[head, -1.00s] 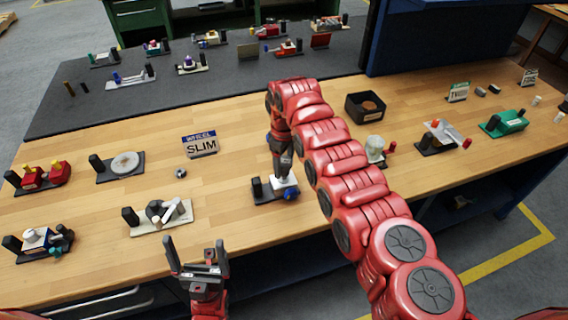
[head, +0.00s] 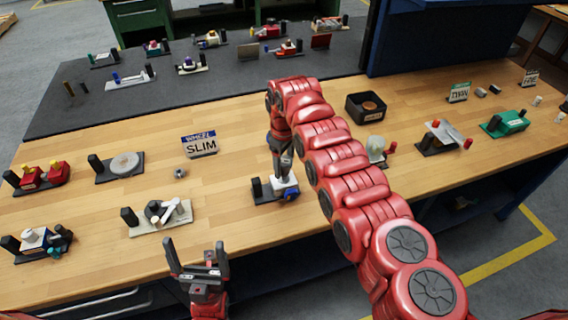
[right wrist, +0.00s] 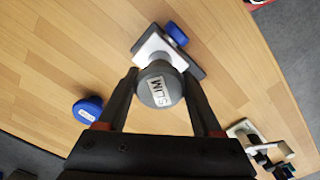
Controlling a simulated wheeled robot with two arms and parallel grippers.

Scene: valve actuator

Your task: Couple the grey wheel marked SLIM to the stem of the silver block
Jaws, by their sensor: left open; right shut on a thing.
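The grey wheel marked SLIM (right wrist: 158,88) is between the fingers of my right gripper (right wrist: 160,78), which is shut on it. In the right wrist view the wheel overlaps the silver block (right wrist: 149,50), which has a blue knob (right wrist: 176,34) at its far end. The stem is hidden behind the wheel, so I cannot tell whether they touch. In the head view my right gripper (head: 285,168) is right at the silver block (head: 284,186), on its dark base. My left gripper (head: 197,258) is open and empty near the table's front edge.
A blue wheel (right wrist: 88,108) lies on the wood beside the block. A sign reading WHEEL SLIM (head: 200,145) stands behind. A pale-plated fixture (head: 160,215) is to the left. A dark bin (head: 366,107) is behind my right arm. Bare wood lies around the block.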

